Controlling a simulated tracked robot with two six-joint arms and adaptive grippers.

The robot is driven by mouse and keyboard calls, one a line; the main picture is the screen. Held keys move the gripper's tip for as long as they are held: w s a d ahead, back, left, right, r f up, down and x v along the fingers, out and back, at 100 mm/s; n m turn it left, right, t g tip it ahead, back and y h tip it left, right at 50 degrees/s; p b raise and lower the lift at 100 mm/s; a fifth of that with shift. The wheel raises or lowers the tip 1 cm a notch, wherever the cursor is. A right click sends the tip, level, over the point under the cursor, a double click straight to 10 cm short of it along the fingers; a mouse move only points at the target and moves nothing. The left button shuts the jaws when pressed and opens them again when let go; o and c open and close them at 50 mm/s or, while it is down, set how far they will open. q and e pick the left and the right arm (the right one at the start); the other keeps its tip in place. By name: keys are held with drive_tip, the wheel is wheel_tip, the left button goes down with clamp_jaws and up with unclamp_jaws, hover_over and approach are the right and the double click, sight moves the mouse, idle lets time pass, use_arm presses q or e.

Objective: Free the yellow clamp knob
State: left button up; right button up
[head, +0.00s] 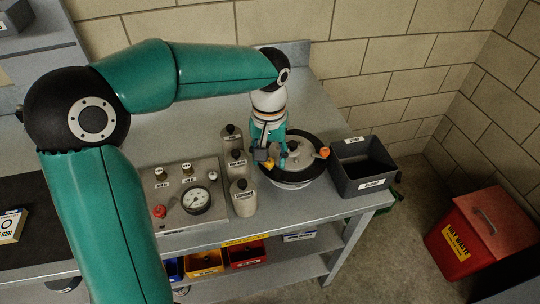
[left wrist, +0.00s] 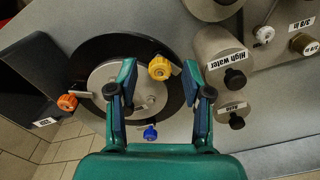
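The yellow clamp knob (left wrist: 159,67) sits on the rim of a round black vessel with a grey lid (left wrist: 104,76). In the left wrist view it lies between the lines of my two fingers, nearer the right one. My left gripper (left wrist: 160,82) is open, its fingers spread wide, and nothing is held. In the head view the gripper (head: 275,160) is above the vessel, pointing down, and the yellow knob (head: 268,162) shows partly beside a finger. I cannot tell whether a finger touches the knob. My right gripper is in neither view.
An orange knob (left wrist: 67,102) and a blue knob (left wrist: 150,133) are also on the vessel. Labelled grey bottles (head: 243,198) stand left of it, near a gauge panel (head: 183,196). A dark open bin (head: 376,184) is close on the right.

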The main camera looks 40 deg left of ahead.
sight(269, 161)
use_arm(q)
wheel_tip(269, 161, up, 12)
idle(0.6)
idle(0.4)
